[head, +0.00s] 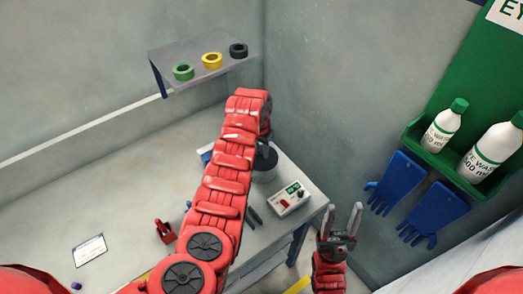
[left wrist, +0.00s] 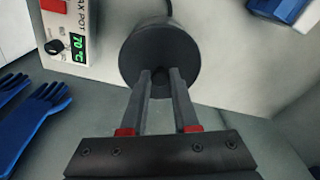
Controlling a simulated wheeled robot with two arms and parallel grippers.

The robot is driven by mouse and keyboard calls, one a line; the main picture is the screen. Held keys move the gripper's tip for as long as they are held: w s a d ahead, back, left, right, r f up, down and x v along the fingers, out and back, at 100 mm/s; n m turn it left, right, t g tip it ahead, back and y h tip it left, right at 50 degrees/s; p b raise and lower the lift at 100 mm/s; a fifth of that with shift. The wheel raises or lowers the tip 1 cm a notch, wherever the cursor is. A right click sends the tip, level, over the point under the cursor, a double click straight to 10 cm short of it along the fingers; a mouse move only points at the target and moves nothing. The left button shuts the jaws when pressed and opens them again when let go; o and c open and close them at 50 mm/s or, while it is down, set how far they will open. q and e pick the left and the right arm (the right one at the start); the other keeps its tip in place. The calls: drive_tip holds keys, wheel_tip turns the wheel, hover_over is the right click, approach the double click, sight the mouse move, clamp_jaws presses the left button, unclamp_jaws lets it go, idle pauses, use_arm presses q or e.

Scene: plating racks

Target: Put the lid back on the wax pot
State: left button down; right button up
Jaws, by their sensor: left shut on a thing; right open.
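The wax pot (head: 264,176) is a grey cylinder on the bench, partly hidden by my left arm in the head view. My left gripper (left wrist: 160,80) is shut on the knob of the dark round lid (left wrist: 150,48). In the head view the dark lid and gripper end are at the pot's top, mostly behind the red arm. In the left wrist view the lid covers what is under it, so I cannot tell whether it is seated or held just above the rim. My right gripper (head: 341,215) is open and empty, right of the bench.
The white wax pot controller (head: 291,199) shows 70 °C beside the pot. A red object (head: 165,232) and a card (head: 90,250) lie left. A shelf (head: 195,55) holds tape rolls. Blue gloves (head: 397,183) and an eyewash station (head: 430,150) are on the right wall.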

use_arm(q)
drive_tip(key=shift+f+b, duration=0.1)
drive_tip(key=shift+b, duration=0.2)
idle(0.7)
drive_tip(key=c, duration=0.6)
unclamp_jaws()
drive_tip(key=shift+o, duration=0.4)
drive_tip(key=o, duration=0.4)
drive_tip(key=shift+r, duration=3.55)
